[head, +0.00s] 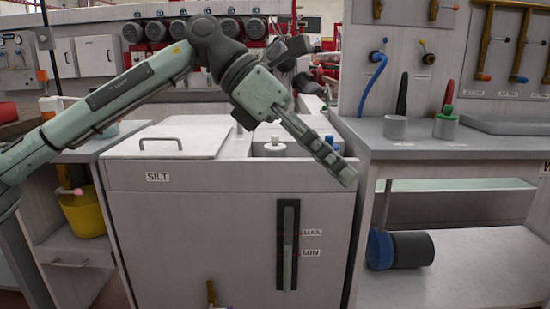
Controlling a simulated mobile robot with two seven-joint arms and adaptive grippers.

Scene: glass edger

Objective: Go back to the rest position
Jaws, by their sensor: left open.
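My left gripper (340,160) hangs in front of the right part of a grey tank cabinet marked SILT, its fingers pointing down and to the right. It appears empty, and its fingers overlap in this side-on view. My left arm comes in from the left edge, rises to an elbow near the top middle and bends down to the gripper. The SILT cabinet (230,230) has a closed lid (170,142) with a handle and a level gauge (288,245) marked MAX and MIN. My right gripper is not in view.
A workbench (470,150) at right holds cups with dark, red and green tools. A blue and black cylinder (405,250) lies on its lower shelf. A yellow bucket (85,212) stands on the left shelf. A row of motors (195,28) lines the back.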

